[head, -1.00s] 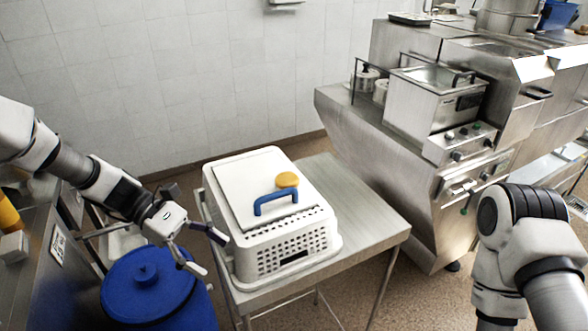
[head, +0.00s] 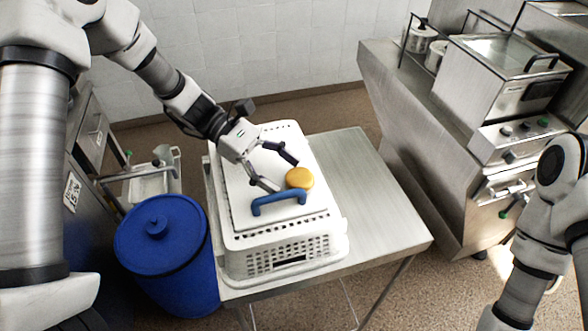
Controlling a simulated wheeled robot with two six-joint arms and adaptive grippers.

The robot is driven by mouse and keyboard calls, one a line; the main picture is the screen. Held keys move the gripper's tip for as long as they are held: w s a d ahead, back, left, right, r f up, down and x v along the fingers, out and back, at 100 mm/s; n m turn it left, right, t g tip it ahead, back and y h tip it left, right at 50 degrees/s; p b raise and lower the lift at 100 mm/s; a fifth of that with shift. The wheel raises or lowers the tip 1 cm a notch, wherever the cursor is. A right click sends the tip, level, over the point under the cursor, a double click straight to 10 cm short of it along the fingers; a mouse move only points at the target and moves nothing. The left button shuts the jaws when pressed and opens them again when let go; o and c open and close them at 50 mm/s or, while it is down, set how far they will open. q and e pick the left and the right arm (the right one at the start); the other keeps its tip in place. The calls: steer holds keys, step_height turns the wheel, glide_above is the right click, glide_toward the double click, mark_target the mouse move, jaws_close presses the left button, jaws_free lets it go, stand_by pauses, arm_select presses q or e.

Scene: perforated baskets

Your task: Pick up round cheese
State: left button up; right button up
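The round cheese (head: 299,178) is a small yellow-orange disc in the head view. It rests on the white lid or board (head: 243,203) on top of the white perforated basket (head: 320,248), just behind a blue handle (head: 279,202). My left gripper (head: 287,177) is open above the lid, its two dark fingers spread, with the tips close to the left side of the cheese. Nothing is between the fingers. I cannot tell if a fingertip touches the cheese. My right arm shows at the right edge; its gripper is out of view.
The basket stands on a steel table (head: 372,205) with bare room to its right. A blue lidded bin (head: 165,235) stands to the left of the table. A steel fryer unit (head: 500,85) stands at the right, and a tiled wall is behind.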

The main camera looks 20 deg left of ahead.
mark_target(291, 170)
arm_select(q)
steer(key=w+f, duration=0.1)
steer(key=w+d+f, duration=0.1)
steer(key=w, duration=0.1)
steer(key=shift+w+d+f, duration=0.1)
steer(key=shift+w+f, duration=0.05)
steer(key=shift+f, duration=0.05)
steer(key=shift+c, duration=0.8)
steer(key=shift+s+r, duration=0.45)
steer(key=shift+s, duration=0.4)
jaws_close()
steer(key=c, duration=1)
jaws_free()
steer(key=shift+w+f, duration=0.2)
steer(key=shift+w, duration=0.2)
steer(key=shift+c, duration=0.2)
steer(key=o, duration=0.5)
steer(key=shift+w, duration=0.2)
steer(key=o, duration=0.6)
steer(key=shift+c, duration=0.2)
steer(key=shift+o, duration=0.7)
steer(key=shift+s+r, duration=0.1)
steer(key=shift+s, duration=0.25)
arm_select(e)
steer(key=shift+w, duration=1)
